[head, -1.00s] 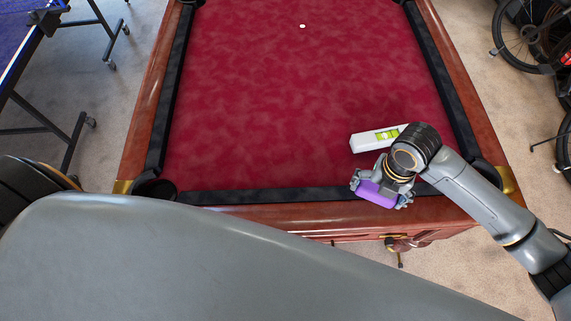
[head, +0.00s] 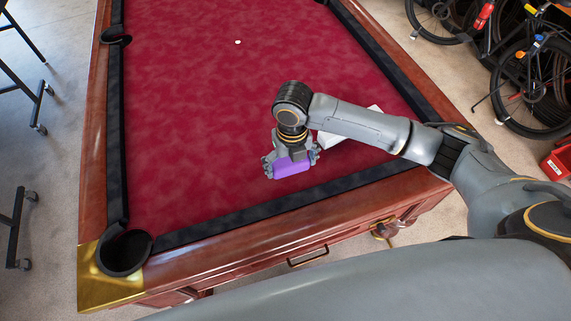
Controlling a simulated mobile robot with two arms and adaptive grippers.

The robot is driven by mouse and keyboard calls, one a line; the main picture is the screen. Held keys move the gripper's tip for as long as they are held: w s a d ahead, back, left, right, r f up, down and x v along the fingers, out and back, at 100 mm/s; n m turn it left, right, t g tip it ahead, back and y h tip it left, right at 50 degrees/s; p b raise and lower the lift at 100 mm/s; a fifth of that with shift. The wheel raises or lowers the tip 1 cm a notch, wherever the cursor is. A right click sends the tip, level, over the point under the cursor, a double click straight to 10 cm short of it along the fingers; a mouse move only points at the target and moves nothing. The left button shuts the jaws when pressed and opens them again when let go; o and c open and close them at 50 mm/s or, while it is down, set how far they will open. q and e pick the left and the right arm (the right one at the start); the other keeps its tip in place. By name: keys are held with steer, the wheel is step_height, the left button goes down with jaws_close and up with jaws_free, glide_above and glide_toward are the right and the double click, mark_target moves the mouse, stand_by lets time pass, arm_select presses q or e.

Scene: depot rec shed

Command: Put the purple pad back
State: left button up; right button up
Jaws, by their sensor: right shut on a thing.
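The purple pad (head: 292,167) is a small block held in my right gripper (head: 290,164). The gripper is shut on it, with a finger at each side, and points down over the near part of the red pool table (head: 210,120). The pad shows over the red cloth, a little inside the near black cushion. I cannot tell whether it touches the cloth. My left gripper is not in view.
A white box-like thing (head: 329,139) lies on the cloth, partly hidden behind my right arm. A small white ball (head: 238,42) is farther off. The near-left corner has a black pocket (head: 125,252). Bicycles (head: 533,75) and a red box (head: 557,163) stand right. The cloth's left side is clear.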

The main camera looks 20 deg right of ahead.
mark_target(288, 162)
steer(key=w+f, duration=0.4)
steer(key=f, duration=0.1)
steer(key=shift+w+d+f+p, duration=0.2)
steer(key=shift+d+p, duration=0.05)
steer(key=shift+p, duration=0.05)
step_height(288, 162, down, 3)
steer(key=shift+w+f, duration=0.15)
steer(key=shift+f, duration=0.05)
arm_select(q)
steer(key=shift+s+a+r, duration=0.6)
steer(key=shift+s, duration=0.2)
arm_select(e)
steer(key=shift+f, duration=0.2)
steer(key=o, duration=0.7)
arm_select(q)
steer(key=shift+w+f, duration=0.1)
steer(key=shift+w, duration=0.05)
arm_select(e)
steer(key=shift+r, duration=0.1)
